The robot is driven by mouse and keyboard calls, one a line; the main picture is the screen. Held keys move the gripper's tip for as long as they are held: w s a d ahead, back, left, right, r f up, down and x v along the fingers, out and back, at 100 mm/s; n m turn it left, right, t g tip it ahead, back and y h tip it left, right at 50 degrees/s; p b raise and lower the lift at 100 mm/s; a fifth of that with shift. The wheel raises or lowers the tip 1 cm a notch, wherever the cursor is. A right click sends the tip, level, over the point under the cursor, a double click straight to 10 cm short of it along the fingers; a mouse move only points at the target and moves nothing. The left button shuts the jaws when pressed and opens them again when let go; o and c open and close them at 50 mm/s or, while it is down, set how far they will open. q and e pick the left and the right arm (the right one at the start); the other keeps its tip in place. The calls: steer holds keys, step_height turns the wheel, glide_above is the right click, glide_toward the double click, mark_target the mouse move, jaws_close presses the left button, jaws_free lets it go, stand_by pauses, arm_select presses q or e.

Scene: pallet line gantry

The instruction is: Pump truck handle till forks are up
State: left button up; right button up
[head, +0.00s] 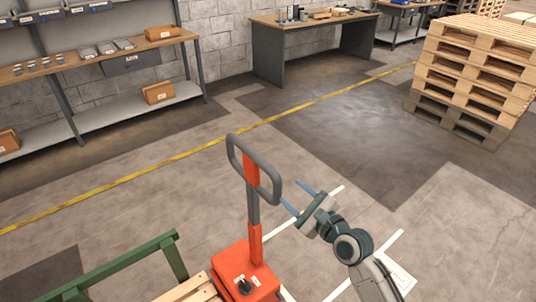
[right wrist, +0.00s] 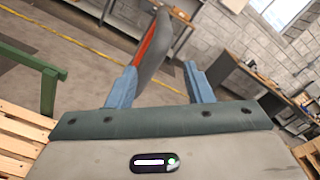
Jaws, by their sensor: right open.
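The orange pump truck (head: 245,270) stands at the bottom centre of the head view. Its handle (head: 253,172) is a grey loop with a red middle piece on a grey and orange shaft, standing nearly upright. My right gripper (head: 290,192) is open just right of the loop, its blue fingers pointing at it. In the right wrist view the handle (right wrist: 153,45) shows beyond and between the open fingers, closer to the left one; I cannot tell whether they touch. The forks are hidden. My left gripper is not in view.
Wooden slats (head: 192,291) and a green rail (head: 120,262) are left of the truck. A pallet stack (head: 474,75) stands at the back right, a workbench (head: 313,22) and a shelf bench (head: 100,62) along the wall.

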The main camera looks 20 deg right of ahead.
mark_target(276, 175)
steer(key=shift+a+r, duration=0.15)
steer(key=shift+r, duration=0.7)
steer(key=p+x, duration=0.1)
steer(key=x, duration=0.9)
steer(key=shift+w+a+r, duration=0.15)
steer(key=shift+a+r, duration=0.1)
steer(key=shift+c, duration=0.5)
steer(key=c, duration=0.7)
